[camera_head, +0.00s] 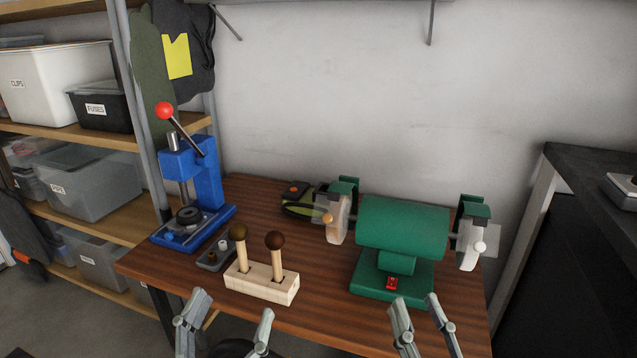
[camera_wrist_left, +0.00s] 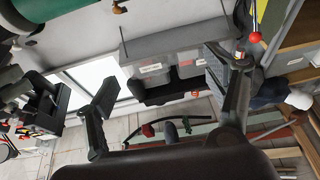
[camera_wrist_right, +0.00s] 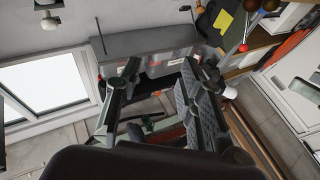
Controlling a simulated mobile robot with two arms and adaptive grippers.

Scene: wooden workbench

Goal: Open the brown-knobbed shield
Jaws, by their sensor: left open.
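The green bench grinder (camera_head: 402,226) stands on the right half of the workbench. Its left wheel (camera_head: 339,218) has a clear shield with a brown-orange knob (camera_head: 327,219); the shield's exact tilt is hard to tell. A brown knob (camera_wrist_left: 119,8) also shows at the top of the left wrist view. The right wheel's clear shield has a white knob (camera_head: 480,247), also visible in the right wrist view (camera_wrist_right: 47,20). My left gripper (camera_head: 230,308) is open and empty at the bench's front, left of the grinder. My right gripper (camera_head: 416,303) is open and empty in front of the grinder base.
A wooden block with two dark-knobbed pegs (camera_head: 262,283) stands near the front edge, left of the grinder. A blue press (camera_head: 194,180) with a red-knobbed lever is at the back left. A green-black object (camera_head: 301,201) lies behind the left wheel. Shelves with bins (camera_head: 60,85) are at left.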

